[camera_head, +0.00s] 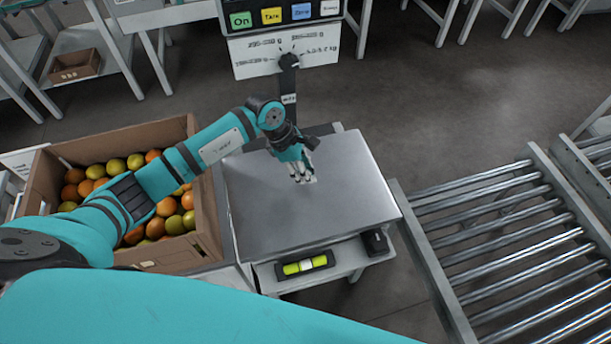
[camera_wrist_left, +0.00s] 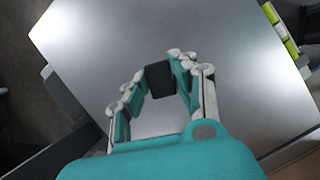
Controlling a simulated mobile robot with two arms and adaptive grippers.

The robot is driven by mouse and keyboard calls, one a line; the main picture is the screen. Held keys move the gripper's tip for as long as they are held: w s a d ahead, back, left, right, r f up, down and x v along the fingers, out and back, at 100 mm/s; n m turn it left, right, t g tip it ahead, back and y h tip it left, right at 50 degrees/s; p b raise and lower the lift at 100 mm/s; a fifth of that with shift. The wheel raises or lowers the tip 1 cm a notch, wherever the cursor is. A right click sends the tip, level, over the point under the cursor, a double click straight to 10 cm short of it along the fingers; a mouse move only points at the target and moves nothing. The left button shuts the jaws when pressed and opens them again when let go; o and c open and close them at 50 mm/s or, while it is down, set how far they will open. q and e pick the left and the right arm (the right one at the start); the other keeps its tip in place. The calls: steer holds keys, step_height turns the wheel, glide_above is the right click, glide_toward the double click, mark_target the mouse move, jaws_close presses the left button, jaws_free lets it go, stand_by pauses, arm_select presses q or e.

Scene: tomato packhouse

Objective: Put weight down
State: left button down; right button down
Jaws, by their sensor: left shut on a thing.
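My left gripper (camera_head: 300,174) is over the bare metal plate of the scale (camera_head: 350,200), fingers pointing down. In the left wrist view the gripper (camera_wrist_left: 158,80) is shut on a small dark block, the weight (camera_wrist_left: 160,82), which shows between the fingertips. The plate (camera_wrist_left: 225,45) fills most of that view behind it. In the head view the fingers hide the weight, and I cannot tell whether it touches the plate. My right gripper is not in view.
A cardboard box (camera_head: 207,205) of tomatoes stands left of the scale. The scale display (camera_head: 280,14) rises behind on a post. A yellow-green level (camera_head: 305,266) and a small black block (camera_head: 376,241) sit at the front edge. A roller conveyor (camera_head: 500,230) is on the right.

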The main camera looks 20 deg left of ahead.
arm_select(q)
steer(key=f, duration=0.2)
steer(key=shift+s+d+f, duration=0.1)
steer(key=shift+s+f, duration=0.1)
steer(key=shift+f, duration=0.35)
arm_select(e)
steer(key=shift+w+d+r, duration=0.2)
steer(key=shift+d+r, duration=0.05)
arm_select(q)
steer(key=shift+f, duration=0.1)
steer(key=c, duration=1)
jaws_free()
steer(key=shift+c, duration=0.2)
steer(key=shift+r, duration=0.2)
steer(key=shift+a+r, duration=0.25)
steer(key=shift+r, duration=0.05)
steer(key=w+b+v, duration=0.1)
steer(key=v, duration=1)
steer(key=shift+s, duration=0.5)
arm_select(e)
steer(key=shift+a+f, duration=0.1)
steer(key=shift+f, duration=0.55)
